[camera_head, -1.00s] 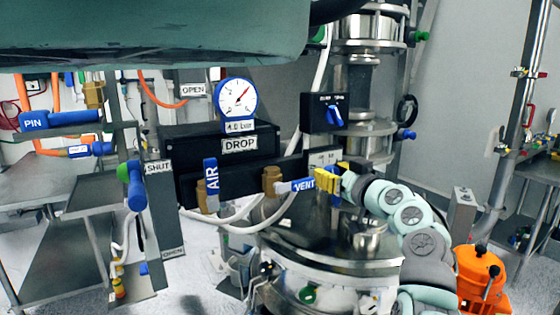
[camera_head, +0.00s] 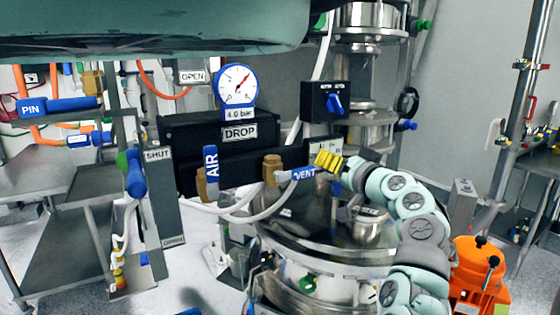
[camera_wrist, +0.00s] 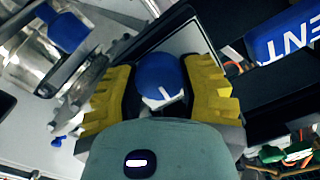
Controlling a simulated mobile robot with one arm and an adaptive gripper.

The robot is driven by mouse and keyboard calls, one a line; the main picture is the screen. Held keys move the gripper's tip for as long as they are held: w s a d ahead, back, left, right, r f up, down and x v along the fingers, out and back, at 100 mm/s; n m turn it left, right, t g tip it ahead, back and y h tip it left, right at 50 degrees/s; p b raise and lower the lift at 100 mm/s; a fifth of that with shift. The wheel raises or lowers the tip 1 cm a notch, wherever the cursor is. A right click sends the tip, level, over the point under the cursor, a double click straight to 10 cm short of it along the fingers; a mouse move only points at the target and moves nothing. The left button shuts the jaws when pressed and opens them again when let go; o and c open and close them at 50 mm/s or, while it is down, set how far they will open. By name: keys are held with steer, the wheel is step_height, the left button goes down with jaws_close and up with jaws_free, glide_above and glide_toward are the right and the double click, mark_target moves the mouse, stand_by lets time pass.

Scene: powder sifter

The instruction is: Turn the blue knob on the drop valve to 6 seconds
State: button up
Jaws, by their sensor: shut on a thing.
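In the wrist view my gripper (camera_wrist: 160,68) has its yellow fingers on either side of a round blue knob (camera_wrist: 157,76), shut on it. A white pointer mark shows on the knob's near side; I cannot read the setting. In the head view my gripper (camera_head: 328,161) is at the right end of the black drop valve body, just below a small white label plate (camera_head: 325,145). The knob is hidden behind the fingers there. The DROP label (camera_head: 239,132) and a gauge marked 4.0 bar (camera_head: 237,86) sit to the left.
The blue VENT handle (camera_head: 303,174) is close left of my gripper and shows in the wrist view (camera_wrist: 285,35). The blue AIR handle (camera_head: 210,162) is further left. Another blue knob (camera_head: 335,103) is on a black box above. White hoses hang below.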

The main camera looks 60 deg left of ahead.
steer(key=shift+f+m, duration=0.1)
steer(key=shift+m, duration=0.7)
steer(key=o, duration=1.2)
steer(key=d, duration=1.2)
steer(key=shift+s, duration=0.45)
